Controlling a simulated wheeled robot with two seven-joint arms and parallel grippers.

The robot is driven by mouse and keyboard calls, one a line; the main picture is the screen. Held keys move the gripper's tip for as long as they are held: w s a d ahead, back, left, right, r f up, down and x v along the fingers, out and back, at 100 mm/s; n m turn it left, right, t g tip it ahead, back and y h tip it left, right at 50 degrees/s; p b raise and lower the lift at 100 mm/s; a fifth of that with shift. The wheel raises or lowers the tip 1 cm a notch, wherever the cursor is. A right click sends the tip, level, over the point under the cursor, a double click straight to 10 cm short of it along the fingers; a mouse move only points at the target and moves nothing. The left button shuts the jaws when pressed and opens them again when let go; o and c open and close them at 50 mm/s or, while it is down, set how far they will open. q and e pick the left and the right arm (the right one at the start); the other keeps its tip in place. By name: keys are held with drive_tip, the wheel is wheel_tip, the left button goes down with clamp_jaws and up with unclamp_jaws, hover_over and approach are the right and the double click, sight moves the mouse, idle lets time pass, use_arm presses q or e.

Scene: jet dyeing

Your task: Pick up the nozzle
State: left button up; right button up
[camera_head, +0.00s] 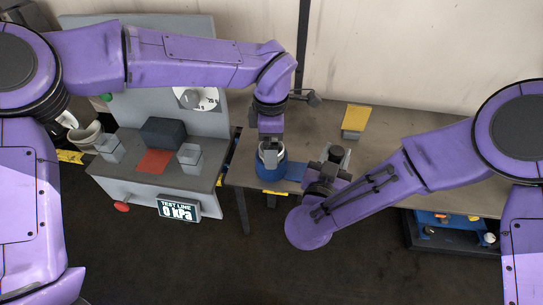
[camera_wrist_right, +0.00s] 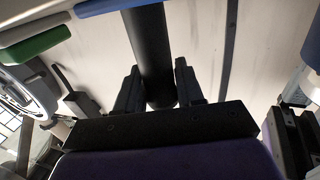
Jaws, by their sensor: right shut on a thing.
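The nozzle, a dark cylinder, stands between the two fingers of my right gripper in the right wrist view (camera_wrist_right: 153,50). My right gripper (camera_wrist_right: 157,88) is shut on it. In the head view my right gripper (camera_head: 328,172) is above the near edge of the bench, with the dark top of the nozzle (camera_head: 337,153) showing past it. My left gripper (camera_head: 269,150) points down at a blue round holder (camera_head: 267,174) with a light grey part in it. I cannot tell whether the left fingers are open or shut.
A grey test stand (camera_head: 113,178) with a dial, a red pad and clear blocks is at the left; its display (camera_head: 178,210) reads 0 kPa. A yellow block (camera_head: 355,119) lies on the bench (camera_head: 410,120) at the back. A blue tray (camera_head: 457,219) with small parts is low at the right.

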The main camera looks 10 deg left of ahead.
use_arm(q)
drive_tip(key=shift+f, duration=0.25)
drive_tip(key=c, duration=1.5)
drive_tip(key=shift+o, duration=0.2)
wheel_tip(320, 180, up, 10)
use_arm(e)
drive_tip(key=o, duration=1.1)
drive_tip(key=shift+o, duration=0.2)
drive_tip(key=v, duration=0.7)
drive_tip(key=shift+s+a, duration=0.1)
drive_tip(key=shift+s, duration=0.05)
drive_tip(key=shift+f, duration=0.1)
